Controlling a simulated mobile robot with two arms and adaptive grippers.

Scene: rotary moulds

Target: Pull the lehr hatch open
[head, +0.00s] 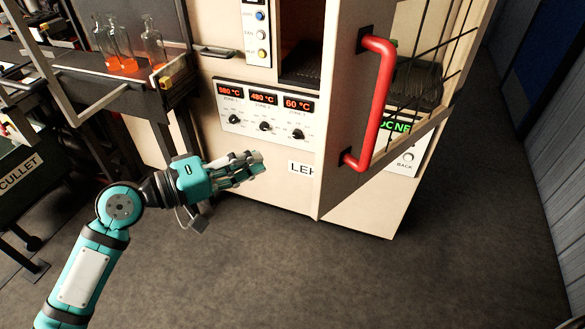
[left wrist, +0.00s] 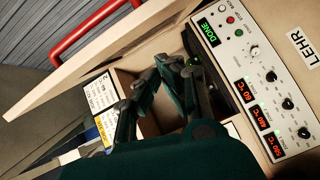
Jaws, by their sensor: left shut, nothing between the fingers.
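The lehr hatch (head: 343,110) is a cream panel with a red bar handle (head: 378,100) on its outer face. It stands swung out from the lehr front, with a dark opening (head: 300,50) showing to its left. In the left wrist view the hatch (left wrist: 85,75) also stands away from the body, and the red handle (left wrist: 90,35) is on its far side. My left gripper (head: 258,163) is shut and empty, in front of the lehr, left of the hatch and apart from the handle. Its fingers (left wrist: 165,75) show in the wrist view. My right gripper is out of view.
A control panel (head: 265,115) with red temperature displays is on the lehr front. Glass bottles (head: 120,45) stand on a dark bench at upper left. A cullet bin (head: 25,175) is at the left edge. The grey floor at the front and right is clear.

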